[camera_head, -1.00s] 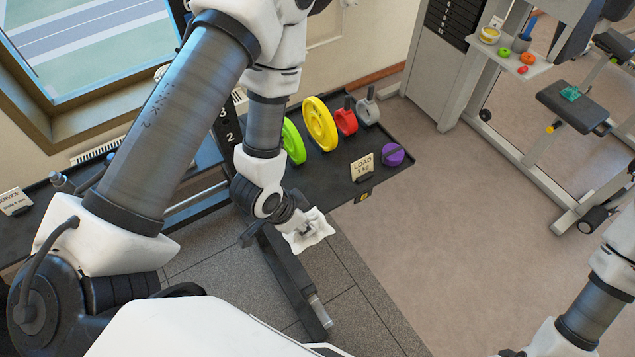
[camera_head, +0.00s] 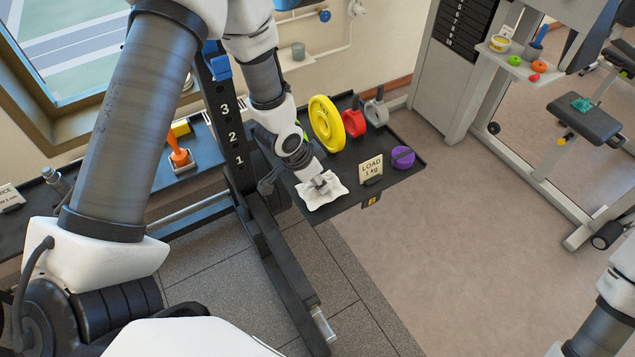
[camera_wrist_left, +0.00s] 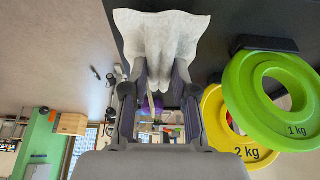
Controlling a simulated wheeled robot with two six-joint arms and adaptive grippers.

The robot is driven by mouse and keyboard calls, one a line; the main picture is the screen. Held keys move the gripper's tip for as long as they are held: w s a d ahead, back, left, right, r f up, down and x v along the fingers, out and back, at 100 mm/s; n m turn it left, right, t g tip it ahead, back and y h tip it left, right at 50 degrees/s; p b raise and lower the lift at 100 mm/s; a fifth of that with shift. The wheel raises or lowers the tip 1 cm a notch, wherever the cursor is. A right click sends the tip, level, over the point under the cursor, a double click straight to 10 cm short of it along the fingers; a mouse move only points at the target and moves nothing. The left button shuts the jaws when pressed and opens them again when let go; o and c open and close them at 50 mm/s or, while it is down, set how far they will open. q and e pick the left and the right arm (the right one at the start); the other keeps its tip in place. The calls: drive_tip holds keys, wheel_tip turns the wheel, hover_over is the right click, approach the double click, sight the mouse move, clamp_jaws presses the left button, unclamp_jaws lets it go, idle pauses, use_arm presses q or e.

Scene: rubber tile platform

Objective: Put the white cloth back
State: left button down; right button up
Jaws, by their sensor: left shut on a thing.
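The white cloth (camera_head: 322,194) is held at the tip of my left gripper (camera_head: 318,180), over the front part of the black weight shelf (camera_head: 378,203), left of the LOAD 1 kg sign. I cannot tell whether the cloth touches the shelf. In the left wrist view my left gripper (camera_wrist_left: 160,92) is shut on the white cloth (camera_wrist_left: 160,32), which spreads out beyond the fingertips. Part of my right arm shows at the lower right of the head view, but its gripper is out of frame.
On the shelf stand a yellow plate (camera_head: 326,124), a red weight (camera_head: 355,122), a grey weight (camera_head: 376,110), the LOAD sign (camera_head: 370,167) and a purple weight (camera_head: 403,157). A green plate (camera_wrist_left: 270,100) shows in the wrist view. A numbered black post (camera_head: 225,115) stands left of my gripper.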

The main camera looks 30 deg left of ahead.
use_arm(q)
wheel_tip(320, 180, down, 2)
drive_tip(key=shift+s+f+p, duration=0.1)
drive_tip(key=shift+f+p, duration=0.15)
drive_tip(key=shift+p, duration=0.05)
drive_tip(key=shift+f, duration=0.15)
drive_tip(key=c, duration=0.9)
unclamp_jaws()
